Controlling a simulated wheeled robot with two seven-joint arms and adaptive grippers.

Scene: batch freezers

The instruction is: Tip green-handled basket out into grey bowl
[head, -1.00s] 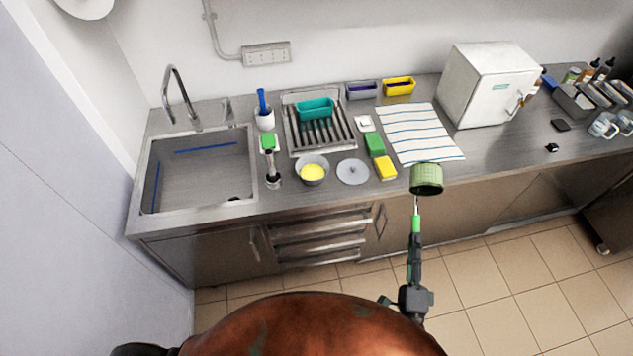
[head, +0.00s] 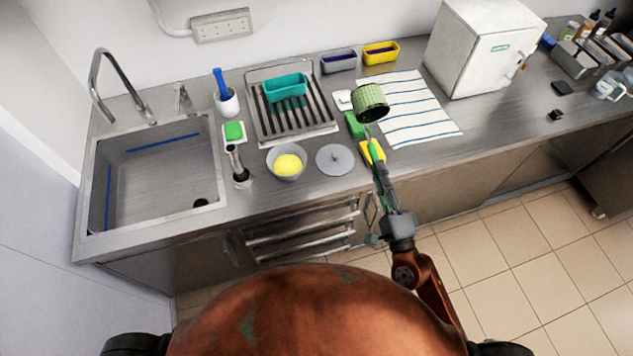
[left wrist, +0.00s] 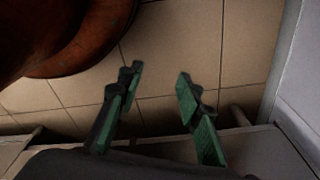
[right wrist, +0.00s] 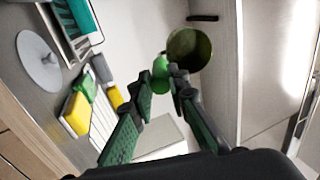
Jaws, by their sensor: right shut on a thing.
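My right gripper (head: 371,148) is shut on the handle of the green-handled basket (head: 369,97), a small green mesh cup. It holds the basket in the air, over the counter near the striped cloth. The basket is tilted, and a dark round end shows on its lower side. In the right wrist view the green handle (right wrist: 160,75) is at the fingertips and the basket (right wrist: 190,48) is beyond; its contents cannot be made out. The grey bowl (head: 273,168), with something yellow in it, stands on the counter left of the basket. My left gripper (left wrist: 159,76) is open and empty above the floor.
A grey round lid (head: 335,159) lies right of the bowl. Yellow (head: 372,152) and green (head: 355,125) sponges lie near the right gripper. A dark-handled tool (head: 238,168) stands left of the bowl, beside the sink (head: 150,180). A drying rack (head: 292,118) is behind.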

